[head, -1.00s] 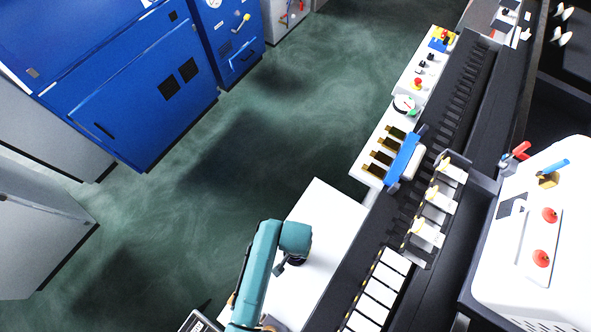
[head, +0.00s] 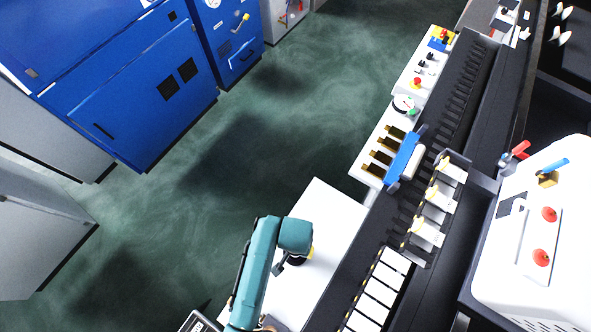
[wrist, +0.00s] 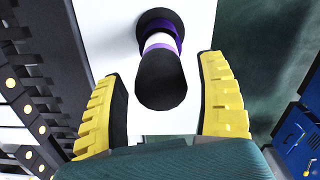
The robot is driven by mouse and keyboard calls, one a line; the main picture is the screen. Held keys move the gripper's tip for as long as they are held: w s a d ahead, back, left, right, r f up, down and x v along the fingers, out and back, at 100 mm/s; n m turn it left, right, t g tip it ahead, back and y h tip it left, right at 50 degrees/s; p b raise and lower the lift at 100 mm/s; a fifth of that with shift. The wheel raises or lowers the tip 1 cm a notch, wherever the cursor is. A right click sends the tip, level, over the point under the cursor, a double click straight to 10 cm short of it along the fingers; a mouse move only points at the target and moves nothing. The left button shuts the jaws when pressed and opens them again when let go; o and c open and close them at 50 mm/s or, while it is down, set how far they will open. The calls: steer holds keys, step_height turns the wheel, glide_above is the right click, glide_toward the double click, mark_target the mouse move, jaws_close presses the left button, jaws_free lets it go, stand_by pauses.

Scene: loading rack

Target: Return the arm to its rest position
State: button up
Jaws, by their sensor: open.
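My teal arm (head: 262,270) stands over the white table at the bottom middle of the head view. My gripper (wrist: 170,95) shows in the wrist view with its two yellow-and-black fingers spread wide apart. Between and beyond the fingers is a dark cylindrical object (wrist: 163,80) with a purple and white band. It stands on the white surface (wrist: 115,25), and I see clear gaps between it and both fingers. In the head view the gripper is mostly hidden by the arm, with a small dark and yellow part showing beside the arm's end.
A dark rack rail (head: 405,215) with white slots runs along the right of the arm. A white machine with red knobs (head: 540,235) is at far right. Blue cabinets (head: 130,80) stand at left; the green floor between is clear.

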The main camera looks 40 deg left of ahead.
step_height(320, 180, up, 9)
steer(key=shift+w+f, duration=0.1)
steer(key=shift+d, duration=0.1)
steer(key=w+d+r+m+t+p, duration=0.1)
steer(key=w+d+r+t, duration=0.4)
steer(key=r, duration=0.4)
steer(key=w+d+r+m+t, duration=0.2)
steer(key=w+r, duration=0.5)
steer(key=r, duration=0.3)
steer(key=w+d+r+m+t+p, duration=0.1)
steer(key=w+d+r+t, duration=0.3)
steer(key=w+r, duration=0.4)
steer(key=s+d+r+t, duration=0.1)
steer(key=s+r+t, duration=0.1)
steer(key=r, duration=0.7)
steer(key=s+d+r+t, duration=0.1)
steer(key=s+r+t, duration=0.2)
steer(key=r, duration=0.7)
steer(key=s+d+r+t, duration=0.2)
steer(key=r+t, duration=0.4)
steer(key=r, duration=0.4)
steer(key=shift+s+h, duration=0.3)
steer(key=shift+h, duration=0.1)
